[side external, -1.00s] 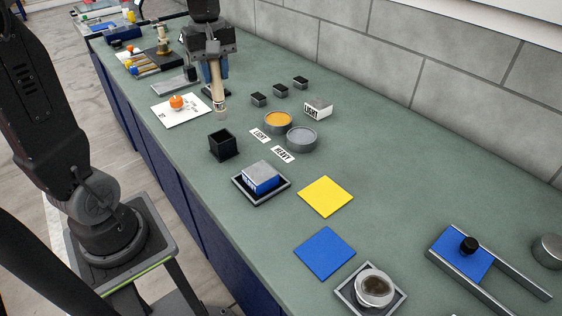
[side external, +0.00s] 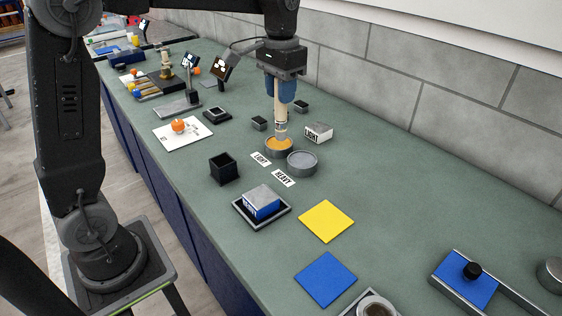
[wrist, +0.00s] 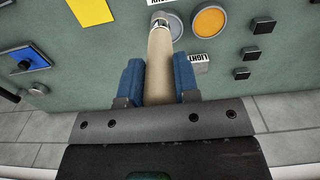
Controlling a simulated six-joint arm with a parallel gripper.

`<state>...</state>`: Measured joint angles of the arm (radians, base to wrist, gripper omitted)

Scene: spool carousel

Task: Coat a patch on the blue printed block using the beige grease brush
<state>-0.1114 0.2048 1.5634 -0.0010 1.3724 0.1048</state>
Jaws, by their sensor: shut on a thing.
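My gripper (side external: 281,92) is shut on the beige grease brush (side external: 281,118), which points straight down. In the side view its lower end overlaps the tin of orange grease (side external: 278,151); I cannot tell whether it touches. In the wrist view the blue fingers of my gripper (wrist: 158,78) flank the brush (wrist: 159,60), and its far end overlaps the grey tin (wrist: 175,29) beside the orange tin (wrist: 208,21). The grey tin (side external: 301,166) stands right of the orange one. The blue printed block (side external: 265,207), grey on top, sits in a dark square tray (side external: 241,214), apart from the brush.
LIGHT (side external: 261,159) and HEAVY (side external: 284,178) labels lie before the tins. A LIGHT-marked block (side external: 319,132) stands behind them. An open black box (side external: 223,168) is at left. Yellow (side external: 327,221) and blue (side external: 326,278) squares lie flat on the green bench, with free room around them.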

